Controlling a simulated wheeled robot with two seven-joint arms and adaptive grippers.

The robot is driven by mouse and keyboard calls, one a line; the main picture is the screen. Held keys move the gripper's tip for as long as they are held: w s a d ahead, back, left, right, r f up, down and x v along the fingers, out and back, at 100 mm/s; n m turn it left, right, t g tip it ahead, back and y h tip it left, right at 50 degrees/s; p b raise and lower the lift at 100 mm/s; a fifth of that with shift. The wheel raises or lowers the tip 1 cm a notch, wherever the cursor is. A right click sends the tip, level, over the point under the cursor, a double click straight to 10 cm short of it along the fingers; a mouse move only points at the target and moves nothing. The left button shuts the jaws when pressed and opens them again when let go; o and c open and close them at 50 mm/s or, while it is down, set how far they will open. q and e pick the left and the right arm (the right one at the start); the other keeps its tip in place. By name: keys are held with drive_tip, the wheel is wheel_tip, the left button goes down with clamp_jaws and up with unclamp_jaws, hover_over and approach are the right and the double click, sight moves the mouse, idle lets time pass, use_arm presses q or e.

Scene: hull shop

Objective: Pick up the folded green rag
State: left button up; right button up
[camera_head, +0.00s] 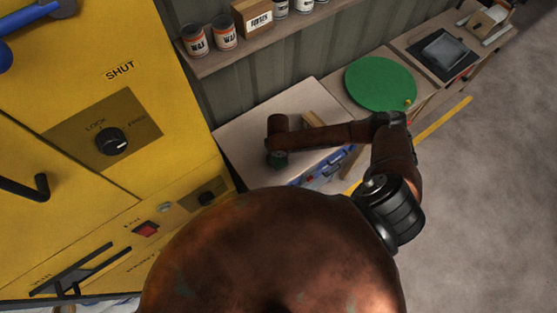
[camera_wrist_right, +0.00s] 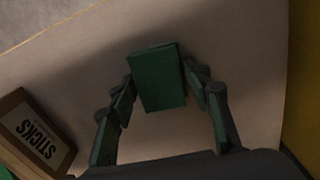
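The folded green rag (camera_wrist_right: 157,78) shows in the right wrist view as a small dark green block over the pale bench top. My right gripper (camera_wrist_right: 162,80) has its fingers spread wide, one on each side of the rag. Narrow gaps show beside the rag's near end; at the fingertips I cannot tell whether they touch it. In the head view my right gripper (camera_head: 277,157) is low over the bench; a bit of green shows there, and the rag cannot be made out clearly. My left gripper is not in view.
A box marked STICKS (camera_wrist_right: 34,135) is beside the gripper in the wrist view. A yellow cabinet (camera_head: 150,60) stands left of the bench (camera_head: 240,130). A shelf with cans (camera_head: 224,32) hangs above.

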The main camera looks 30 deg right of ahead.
drive_tip(key=c, duration=0.6)
drive_tip(key=shift+r, duration=0.6)
drive_tip(key=s+a+r, duration=0.2)
drive_tip(key=s+r, duration=0.2)
drive_tip(key=s+a+r, duration=0.2)
drive_tip(key=s+r, duration=0.2)
drive_tip(key=s+a+r, duration=0.2)
drive_tip(key=s+r, duration=0.2)
drive_tip(key=shift+s, duration=0.25)
